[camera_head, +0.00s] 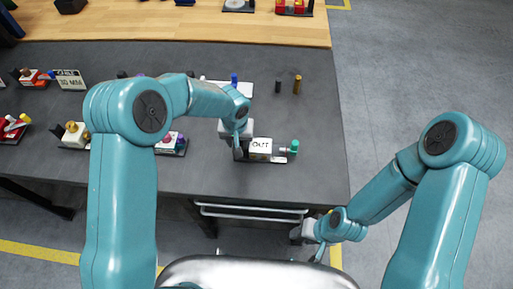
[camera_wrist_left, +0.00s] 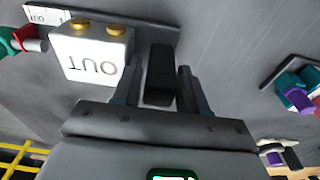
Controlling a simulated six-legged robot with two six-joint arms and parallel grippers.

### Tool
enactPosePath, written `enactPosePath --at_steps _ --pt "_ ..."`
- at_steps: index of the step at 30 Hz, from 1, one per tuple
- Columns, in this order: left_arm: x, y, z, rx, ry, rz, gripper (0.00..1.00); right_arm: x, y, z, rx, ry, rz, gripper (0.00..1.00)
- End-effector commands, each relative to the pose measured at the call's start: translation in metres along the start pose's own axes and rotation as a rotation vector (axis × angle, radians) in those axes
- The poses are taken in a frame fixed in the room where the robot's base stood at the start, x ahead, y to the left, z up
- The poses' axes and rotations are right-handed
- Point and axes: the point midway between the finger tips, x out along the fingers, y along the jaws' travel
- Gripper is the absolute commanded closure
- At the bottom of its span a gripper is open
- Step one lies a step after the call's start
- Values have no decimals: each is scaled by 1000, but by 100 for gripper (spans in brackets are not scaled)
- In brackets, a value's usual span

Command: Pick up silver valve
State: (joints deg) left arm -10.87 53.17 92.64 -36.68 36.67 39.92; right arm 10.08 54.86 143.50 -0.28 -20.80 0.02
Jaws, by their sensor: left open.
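A white block marked OUT (camera_head: 261,146) sits on a dark base plate near the table's front right. A short silver valve stem with a teal knob (camera_head: 294,147) sticks out on its right side. In the left wrist view the white block (camera_wrist_left: 92,52) has two gold studs on it, and the silver stem (camera_wrist_left: 34,45) shows at the far left. My left gripper (camera_wrist_left: 156,88) is open, with its fingers on either side of a black upright piece (camera_wrist_left: 160,72) beside the block; I cannot tell whether they touch it. My right gripper (camera_head: 310,238) hangs off the table's front edge; its jaws are unclear.
More valve assemblies stand on the grey table (camera_head: 315,165) to the left, one with a purple part (camera_head: 172,140). A wooden table (camera_head: 190,22) lies beyond.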

Motion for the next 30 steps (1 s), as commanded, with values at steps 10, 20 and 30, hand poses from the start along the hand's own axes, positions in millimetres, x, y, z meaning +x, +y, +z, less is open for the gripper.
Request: enactPosePath --at_steps 10,20,30 --pt "-1 0 -1 0 2 1 100 0 0 0 0 0 0 55" --pt "-17 0 -4 1 6 1 100 0 0 0 0 0 0 55" --pt "-85 0 -11 0 5 1 100 0 0 0 0 0 0 55"
